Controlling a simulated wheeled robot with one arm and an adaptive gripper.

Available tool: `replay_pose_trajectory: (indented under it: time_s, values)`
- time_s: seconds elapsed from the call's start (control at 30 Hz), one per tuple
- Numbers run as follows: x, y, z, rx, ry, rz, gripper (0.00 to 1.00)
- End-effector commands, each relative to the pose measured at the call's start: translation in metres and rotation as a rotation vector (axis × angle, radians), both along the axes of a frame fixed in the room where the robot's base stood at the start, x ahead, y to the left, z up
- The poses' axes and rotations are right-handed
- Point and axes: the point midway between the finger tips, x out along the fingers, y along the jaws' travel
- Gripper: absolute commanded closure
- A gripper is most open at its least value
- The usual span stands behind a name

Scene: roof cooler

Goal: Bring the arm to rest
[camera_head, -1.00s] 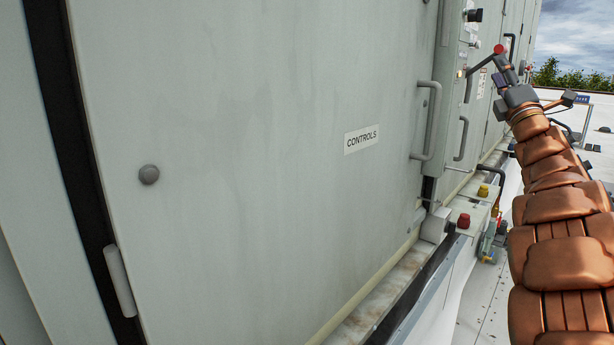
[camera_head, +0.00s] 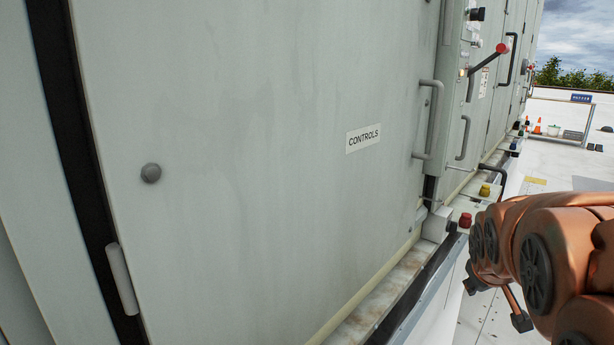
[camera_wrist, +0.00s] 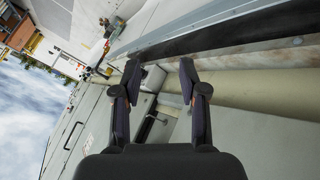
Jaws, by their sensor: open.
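My arm (camera_head: 555,255), in copper-coloured segments, is folded low at the right of the head view, right of the cabinet's base ledge. Small dark parts show at its lower left, and I cannot tell there which are fingers. In the wrist view my gripper (camera_wrist: 160,70) has its two dark fingers spread apart with nothing between them. Beyond them are the cabinet's ledge and pale lower edge, seen turned on its side. The fingers do not visibly touch anything.
The grey cabinet door (camera_head: 270,180) with a CONTROLS label (camera_head: 363,138) fills the left and middle. A red-tipped lever (camera_head: 487,60), door handles and a red knob (camera_head: 465,220) stick out on the right. Cones (camera_head: 538,126) and a barrier stand farther back. White roof lies open between.

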Motion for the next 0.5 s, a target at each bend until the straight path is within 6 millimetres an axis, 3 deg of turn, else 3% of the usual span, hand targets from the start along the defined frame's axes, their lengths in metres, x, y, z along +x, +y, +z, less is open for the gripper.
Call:
replay_pose_trajectory:
  time_s: [0.2,0.33,0.5]
  values:
    - [-0.095,0.071,-0.064,0.217,0.261,-0.071,0.58]
    - [-0.154,0.106,-0.09,0.306,0.419,-0.11,0.58]
    - [-0.218,0.137,-0.107,0.368,0.589,-0.149,0.58]
